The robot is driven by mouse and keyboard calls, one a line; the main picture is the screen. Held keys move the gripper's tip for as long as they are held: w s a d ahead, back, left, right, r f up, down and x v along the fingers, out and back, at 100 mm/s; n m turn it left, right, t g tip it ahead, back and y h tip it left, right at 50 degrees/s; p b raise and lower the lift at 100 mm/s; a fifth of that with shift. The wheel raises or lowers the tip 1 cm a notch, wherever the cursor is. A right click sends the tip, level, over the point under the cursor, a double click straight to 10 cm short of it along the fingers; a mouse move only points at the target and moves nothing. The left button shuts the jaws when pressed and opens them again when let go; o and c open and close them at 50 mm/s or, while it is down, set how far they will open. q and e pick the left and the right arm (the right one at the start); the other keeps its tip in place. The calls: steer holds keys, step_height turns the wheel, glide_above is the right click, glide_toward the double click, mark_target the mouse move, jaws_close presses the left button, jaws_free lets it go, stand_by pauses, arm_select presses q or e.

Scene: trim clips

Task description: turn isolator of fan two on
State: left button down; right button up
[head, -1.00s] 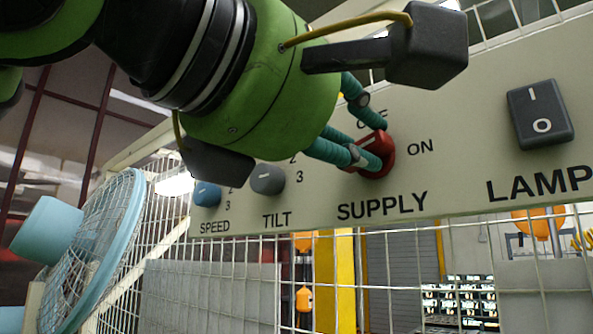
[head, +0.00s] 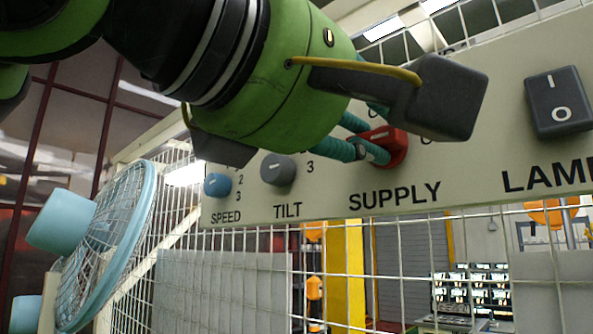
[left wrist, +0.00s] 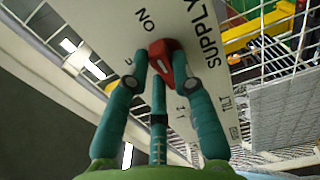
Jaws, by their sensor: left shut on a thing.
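The red SUPPLY switch (head: 392,143) sits on the cream panel (head: 455,170), above the word SUPPLY. My left gripper (head: 371,143) reaches it from the upper left, its teal fingers shut on the red handle. In the left wrist view the fingers (left wrist: 161,68) close around the red switch (left wrist: 168,52), which bears a white mark. The word ON shows there beside the switch, and OFF is mostly covered by a finger. In the head view the gripper hides OFF and most of ON. I cannot tell the switch's exact position. My right gripper is out of view.
A grey TILT knob (head: 278,170) and a blue SPEED knob (head: 217,185) lie left of the switch. A black LAMP rocker (head: 559,102) lies right. A light blue fan (head: 118,235) stands at the left. White wire mesh (head: 400,255) runs below the panel.

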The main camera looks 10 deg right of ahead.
arm_select(q)
steer(key=c, duration=1.3)
jaws_free()
steer(key=shift+a+r, duration=0.1)
steer(key=shift+r, duration=0.1)
steer(key=shift+o, duration=1.3)
steer(key=shift+w, duration=0.1)
steer(key=shift+w+d+f, duration=0.1)
steer(key=shift+d+f, duration=0.1)
steer(key=shift+d, duration=0.1)
steer(key=v, duration=1.2)
